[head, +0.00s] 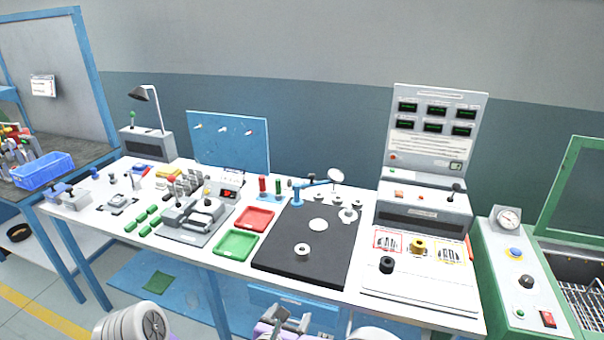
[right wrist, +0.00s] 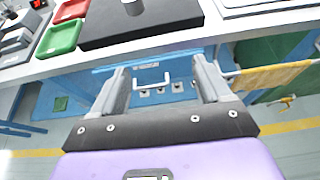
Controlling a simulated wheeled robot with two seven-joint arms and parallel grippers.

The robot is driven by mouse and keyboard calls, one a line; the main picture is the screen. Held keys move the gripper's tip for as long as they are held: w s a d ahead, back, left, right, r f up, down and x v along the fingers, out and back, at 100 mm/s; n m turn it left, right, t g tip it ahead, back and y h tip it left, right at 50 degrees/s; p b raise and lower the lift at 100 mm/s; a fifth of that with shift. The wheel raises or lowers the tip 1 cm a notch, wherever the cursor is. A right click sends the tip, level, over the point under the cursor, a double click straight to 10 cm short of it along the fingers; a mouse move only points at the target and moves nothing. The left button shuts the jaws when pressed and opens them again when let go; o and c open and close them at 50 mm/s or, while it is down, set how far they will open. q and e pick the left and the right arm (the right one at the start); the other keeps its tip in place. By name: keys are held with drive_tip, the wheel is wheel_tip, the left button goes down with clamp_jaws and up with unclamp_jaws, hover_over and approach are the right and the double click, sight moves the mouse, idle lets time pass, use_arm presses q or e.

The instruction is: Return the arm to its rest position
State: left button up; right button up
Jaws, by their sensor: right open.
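My right gripper (head: 291,318) shows at the bottom of the head view, in front of and below the bench's front edge. In the right wrist view its two fingers (right wrist: 163,85) are spread apart with nothing between them. My left gripper is not in view; a white rounded arm part of mine shows at the bottom left of the head view. The white workbench (head: 330,285) stands ahead of the right gripper, apart from it.
A red tray (head: 254,219) and a green tray (head: 238,244) lie left of the mat. A control panel (head: 435,130) stands behind right. A green-framed machine (head: 500,270) stands at the right end. A yellow cloth (right wrist: 270,77) hangs under the bench edge.

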drive_tip(key=s+d+f+m+g+h, duration=0.15)
drive_tip(key=d+f+m+g, duration=0.35)
drive_tip(key=f, duration=0.5)
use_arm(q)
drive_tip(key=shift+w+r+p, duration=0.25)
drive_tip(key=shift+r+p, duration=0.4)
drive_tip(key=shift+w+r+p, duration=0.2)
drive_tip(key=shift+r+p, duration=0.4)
use_arm(e)
drive_tip(key=s+d+f+m+g+y, duration=0.3)
drive_tip(key=s+f+m, duration=0.5)
drive_tip(key=m, duration=0.7)
drive_tip(key=s+d+f+m+g+y, duration=0.4)
drive_tip(key=s+f+m+y, duration=0.2)
drive_tip(key=m, duration=0.9)
drive_tip(key=s+f, duration=0.2)
drive_tip(key=s, duration=0.1)
drive_tip(key=shift+s+d+f+y, duration=0.15)
drive_tip(key=shift+s+d+y, duration=0.2)
drive_tip(key=shift+s+d, duration=0.05)
